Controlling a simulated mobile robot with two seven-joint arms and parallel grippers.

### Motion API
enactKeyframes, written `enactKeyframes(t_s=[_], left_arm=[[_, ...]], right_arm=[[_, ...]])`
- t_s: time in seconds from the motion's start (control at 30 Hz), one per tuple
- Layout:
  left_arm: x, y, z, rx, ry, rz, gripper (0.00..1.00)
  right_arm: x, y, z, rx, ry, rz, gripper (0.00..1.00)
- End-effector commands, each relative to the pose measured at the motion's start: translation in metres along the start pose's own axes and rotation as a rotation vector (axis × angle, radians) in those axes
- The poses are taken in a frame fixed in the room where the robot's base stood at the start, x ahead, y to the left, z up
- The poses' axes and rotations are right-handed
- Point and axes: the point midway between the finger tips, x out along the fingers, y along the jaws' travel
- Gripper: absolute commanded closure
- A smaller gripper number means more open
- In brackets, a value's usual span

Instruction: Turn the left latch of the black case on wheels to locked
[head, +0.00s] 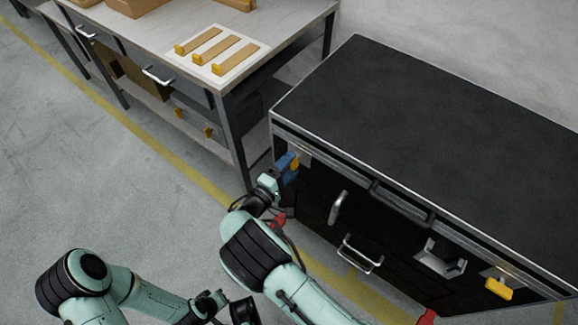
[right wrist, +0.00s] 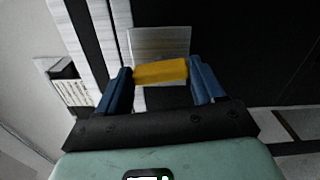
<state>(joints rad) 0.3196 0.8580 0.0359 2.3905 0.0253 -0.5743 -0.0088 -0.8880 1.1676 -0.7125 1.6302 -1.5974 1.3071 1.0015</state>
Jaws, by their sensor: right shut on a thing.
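The black case (head: 440,120) stands at the right in the head view, with a flat black lid and metal edging. Its left latch has a yellow handle (head: 295,161), partly hidden by my right gripper (head: 289,167). In the right wrist view the yellow handle (right wrist: 160,72) lies crosswise between the two blue fingers of the right gripper (right wrist: 160,86), in front of a metal latch plate (right wrist: 160,42). The right gripper is shut on this handle. The right latch (head: 498,288) has a yellow handle too. My left arm is at the lower left; its fingers do not show.
A workbench (head: 290,25) with a white board (head: 217,50) bearing yellow-ended wooden strips stands behind, left of the case. The case front has metal handles (head: 360,255) and a bracket (head: 441,259) that stick out. The floor at the left is clear, with a yellow line (head: 130,125).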

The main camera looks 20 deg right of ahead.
Motion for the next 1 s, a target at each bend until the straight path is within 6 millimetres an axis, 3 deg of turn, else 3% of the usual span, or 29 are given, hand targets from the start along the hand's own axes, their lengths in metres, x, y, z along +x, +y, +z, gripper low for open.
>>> enactKeyframes(t_s=[0.33, 0.87, 0.9, 0.97, 1.0], left_arm=[[0.0024, -0.001, -0.0033, -0.001, 0.01, -0.001, 1.0], [0.0026, -0.001, -0.0041, -0.001, 0.012, -0.001, 1.0], [0.0026, -0.001, -0.0041, -0.001, 0.012, -0.001, 1.0], [0.0026, -0.001, -0.0041, -0.001, 0.012, -0.001, 1.0], [0.0026, -0.001, -0.004, -0.001, 0.012, -0.001, 1.0]], right_arm=[[-0.002, -0.0017, -0.0018, 0.14, 0.007, -0.005, 0.62], [-0.0022, -0.0013, -0.0021, 0.168, 0.007, -0.005, 0.62], [-0.0022, -0.0013, -0.0022, 0.168, 0.007, -0.005, 0.29], [-0.002, -0.0011, -0.002, 0.167, 0.007, -0.004, 0.09], [-0.0018, -0.001, -0.0018, 0.167, 0.006, -0.004, 0.06]])
